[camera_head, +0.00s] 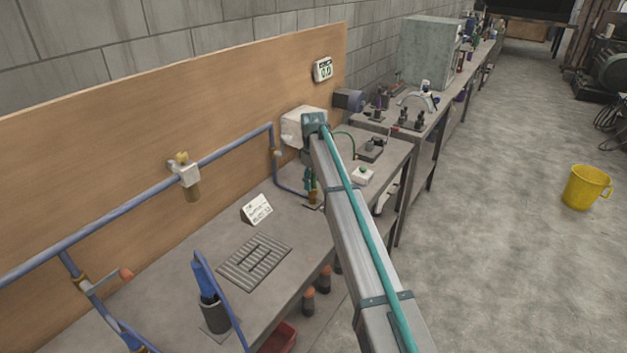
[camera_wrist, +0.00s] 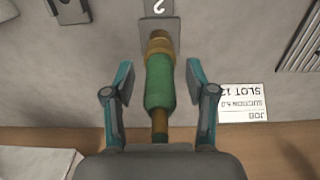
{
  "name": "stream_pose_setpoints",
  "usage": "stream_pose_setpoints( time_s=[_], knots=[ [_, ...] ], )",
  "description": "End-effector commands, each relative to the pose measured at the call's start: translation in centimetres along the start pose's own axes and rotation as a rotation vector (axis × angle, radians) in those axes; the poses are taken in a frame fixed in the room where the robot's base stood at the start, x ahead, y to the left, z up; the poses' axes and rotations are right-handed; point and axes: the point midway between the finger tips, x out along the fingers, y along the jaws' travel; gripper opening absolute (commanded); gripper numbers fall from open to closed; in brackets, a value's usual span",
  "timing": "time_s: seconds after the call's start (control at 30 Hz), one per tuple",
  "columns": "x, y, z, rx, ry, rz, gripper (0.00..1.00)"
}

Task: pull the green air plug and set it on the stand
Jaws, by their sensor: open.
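In the wrist view, the green air plug (camera_wrist: 160,85) has a green body with brass-coloured ends. Its far end meets a dark grey plate marked 2 (camera_wrist: 160,28); I cannot tell whether it is seated there or only in front of it. My gripper (camera_wrist: 157,74) is open, with one teal finger on each side of the plug and a visible gap on both sides. In the head view, my gripper (camera_head: 309,183) is low over the bench beyond the white card, partly hidden by my arm. I cannot tell which piece is the stand.
A white job card (camera_head: 257,209) stands on the bench (camera_head: 200,240), near a slotted grey mat (camera_head: 254,262). A blue pipe (camera_head: 100,220) runs along the wooden board. A dark cup (camera_head: 215,317) holds a blue part at the front. A white box with a green button (camera_head: 362,175) sits right.

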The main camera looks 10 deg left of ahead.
Motion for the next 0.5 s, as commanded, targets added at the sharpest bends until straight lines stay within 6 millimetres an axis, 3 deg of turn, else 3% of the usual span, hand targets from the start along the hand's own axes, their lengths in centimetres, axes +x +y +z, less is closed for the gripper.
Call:
stream_pose_setpoints(
  time_s=[0.23,0.5],
  knots=[
    [0.00,0.00,0.00,0.000,0.000,0.000,0.56],
    [-0.01,0.01,0.00,0.000,0.000,0.000,0.11]
  ],
)
